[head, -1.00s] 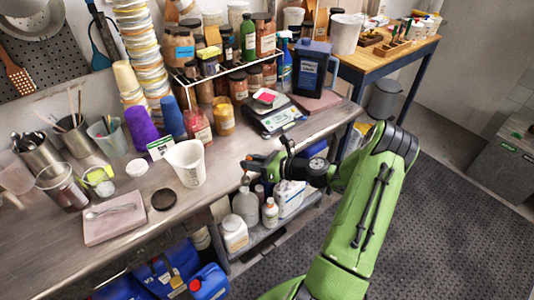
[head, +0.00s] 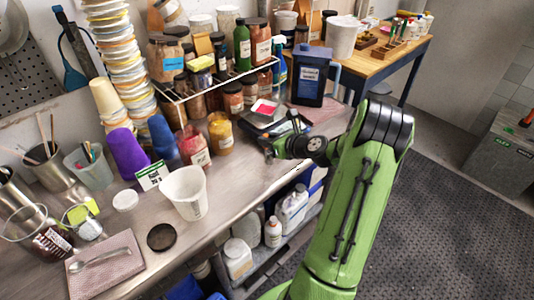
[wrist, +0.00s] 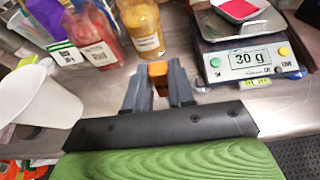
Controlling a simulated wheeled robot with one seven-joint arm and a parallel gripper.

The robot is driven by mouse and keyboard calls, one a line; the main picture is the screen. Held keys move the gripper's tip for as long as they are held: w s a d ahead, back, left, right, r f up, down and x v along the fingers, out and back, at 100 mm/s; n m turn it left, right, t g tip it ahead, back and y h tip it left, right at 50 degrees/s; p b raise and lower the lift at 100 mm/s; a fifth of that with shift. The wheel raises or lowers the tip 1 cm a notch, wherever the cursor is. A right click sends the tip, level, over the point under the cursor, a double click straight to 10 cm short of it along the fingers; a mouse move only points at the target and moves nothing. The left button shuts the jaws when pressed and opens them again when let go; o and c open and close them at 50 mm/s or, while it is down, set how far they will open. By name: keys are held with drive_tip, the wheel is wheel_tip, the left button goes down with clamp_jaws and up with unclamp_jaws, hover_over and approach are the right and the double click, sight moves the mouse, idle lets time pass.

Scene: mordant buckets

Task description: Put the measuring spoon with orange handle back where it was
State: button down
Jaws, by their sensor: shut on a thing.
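My gripper (wrist: 160,92) is shut on the orange handle of the measuring spoon (wrist: 157,69), which shows between the two fingers in the wrist view. The rest of the spoon is hidden there. In the head view my gripper (head: 270,150) is over the front part of the steel counter, just before the scale and right of the white measuring jug. The spoon is too small and covered to make out in that view.
The scale (wrist: 245,58) reads 30 g and carries a pink-red dish (wrist: 238,8). A yellow jar (wrist: 145,28) stands ahead. The white jug (head: 185,193), a black lid (head: 161,237) and a cloth (head: 104,265) with a metal spoon lie to the left.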

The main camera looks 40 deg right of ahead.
drive_tip(key=shift+a+f+b, duration=0.1)
drive_tip(key=shift+f+b, duration=0.25)
drive_tip(key=shift+f, duration=1.6)
drive_tip(key=c, duration=1)
unclamp_jaws()
drive_tip(key=shift+o, duration=0.2)
